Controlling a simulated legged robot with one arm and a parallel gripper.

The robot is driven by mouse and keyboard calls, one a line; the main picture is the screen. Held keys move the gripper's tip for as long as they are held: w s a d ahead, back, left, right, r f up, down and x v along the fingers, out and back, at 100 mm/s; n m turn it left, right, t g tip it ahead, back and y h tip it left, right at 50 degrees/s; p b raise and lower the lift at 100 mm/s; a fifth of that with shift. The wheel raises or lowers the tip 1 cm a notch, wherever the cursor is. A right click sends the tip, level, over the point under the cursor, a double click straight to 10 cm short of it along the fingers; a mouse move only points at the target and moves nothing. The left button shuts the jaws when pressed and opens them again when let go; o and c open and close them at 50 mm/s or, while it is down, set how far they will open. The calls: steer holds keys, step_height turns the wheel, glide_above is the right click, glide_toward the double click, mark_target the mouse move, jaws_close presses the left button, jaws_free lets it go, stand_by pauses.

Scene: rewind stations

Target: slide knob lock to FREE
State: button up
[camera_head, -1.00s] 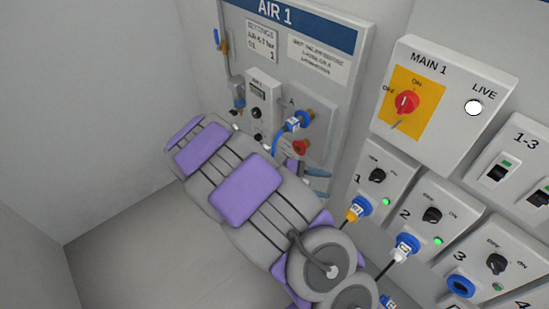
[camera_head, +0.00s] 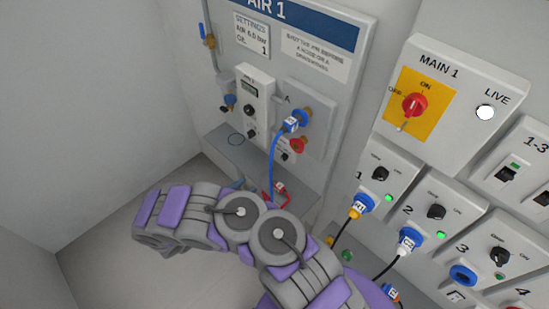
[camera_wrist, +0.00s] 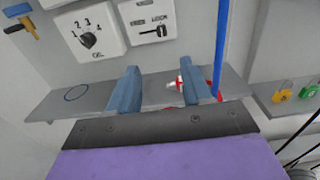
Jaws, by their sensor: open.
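The knob lock is a small white box (camera_wrist: 148,24) with a dark slide handle (camera_wrist: 153,31) at the upper middle of the wrist view. Two small labels stand above the handle, apparently FREE at left and LOCK at right. The handle sits toward the right label. The box also shows in the head view (camera_head: 287,155), too small to read. My gripper (camera_wrist: 157,67) is open in the wrist view, its two blue-grey fingers apart and below the box, with nothing held. In the head view my arm hides most of the gripper.
A blue hose (camera_head: 271,165) hangs close at right.

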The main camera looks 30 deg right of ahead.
mark_target(282, 158)
steer(key=b+x, duration=0.3)
steer(key=x, duration=1.4)
steer(key=shift+d+b, duration=0.3)
jaws_close()
